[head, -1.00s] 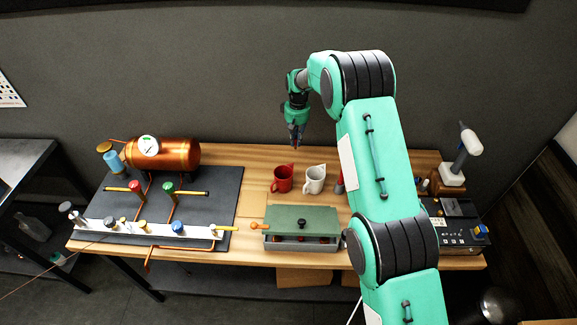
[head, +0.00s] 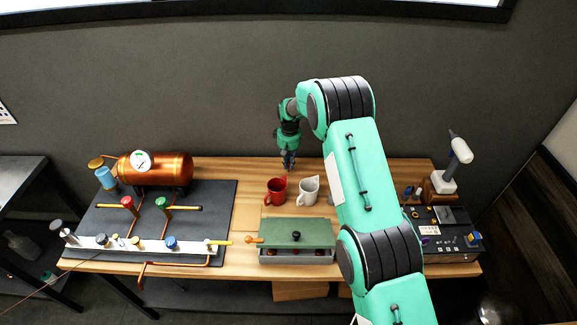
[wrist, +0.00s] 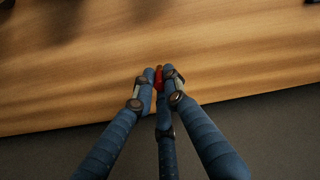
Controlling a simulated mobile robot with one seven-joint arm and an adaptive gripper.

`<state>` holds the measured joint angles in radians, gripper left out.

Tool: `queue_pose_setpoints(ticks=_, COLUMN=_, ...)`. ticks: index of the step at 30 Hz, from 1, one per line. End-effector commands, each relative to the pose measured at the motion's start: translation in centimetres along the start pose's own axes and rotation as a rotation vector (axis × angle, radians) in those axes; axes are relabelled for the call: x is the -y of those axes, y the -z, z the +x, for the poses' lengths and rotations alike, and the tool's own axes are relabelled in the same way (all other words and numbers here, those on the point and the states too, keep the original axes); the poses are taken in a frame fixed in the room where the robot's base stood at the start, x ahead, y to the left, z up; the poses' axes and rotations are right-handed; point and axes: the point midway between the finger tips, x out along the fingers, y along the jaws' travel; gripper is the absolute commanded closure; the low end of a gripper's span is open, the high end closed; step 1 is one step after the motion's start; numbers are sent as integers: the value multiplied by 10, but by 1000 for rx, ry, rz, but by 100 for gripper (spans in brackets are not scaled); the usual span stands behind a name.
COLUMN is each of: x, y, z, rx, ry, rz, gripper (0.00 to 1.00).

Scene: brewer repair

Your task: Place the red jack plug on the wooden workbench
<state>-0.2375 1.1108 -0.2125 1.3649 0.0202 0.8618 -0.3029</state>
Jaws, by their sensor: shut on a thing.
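My gripper (head: 288,164) points down over the back edge of the wooden workbench (head: 232,185), behind the mugs. In the wrist view my gripper (wrist: 159,82) is shut on the red jack plug (wrist: 158,76). Only a small red part of the plug shows between the fingertips; the rest is hidden by the fingers. The bench top (wrist: 225,55) lies below it, with its edge close under the fingers. I cannot tell whether the plug touches the wood.
A red mug (head: 275,192) and a white mug (head: 308,191) stand just in front of my gripper. A green-lidded box (head: 297,236), a copper boiler (head: 160,168) on a dark mat (head: 205,215) and a control box (head: 440,240) also occupy the bench. Wood behind the mugs is bare.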

Motion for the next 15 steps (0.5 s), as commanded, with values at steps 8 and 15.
queue_pose_setpoints(ticks=8, x=0, y=0, z=13, rx=-1, ry=0, rz=0, gripper=98)
queue_pose_setpoints(ticks=15, x=0, y=0, z=14, rx=-1, ry=0, rz=0, gripper=98)
